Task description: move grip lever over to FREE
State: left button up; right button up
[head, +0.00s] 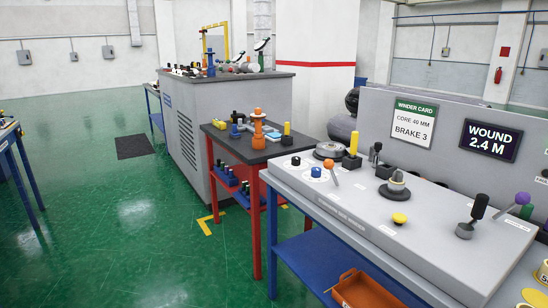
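A grey console (440,250) stands at the right. On it, a lever with a thick black grip (479,207) rises from a round grey base and leans slightly right; it may be the grip lever. Other levers stand there too: one with an orange ball (328,164), one with a purple ball (522,199), and a small black-handled one (376,151). The small white labels beside them are too small to read, so I cannot tell which marks FREE. Neither of my grippers is in view.
The console also carries a yellow button (400,218) and dark dials. Behind stand a sign reading BRAKE 3 (413,124) and a display reading WOUND 2.4 M (490,140). An orange bin (365,290) sits below. A red-legged cart (262,151) adjoins; green floor (110,230) is open at left.

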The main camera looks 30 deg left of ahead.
aim_at(329, 163)
jog(key=j+u, duration=0.1)
jog(key=u, duration=0.55)
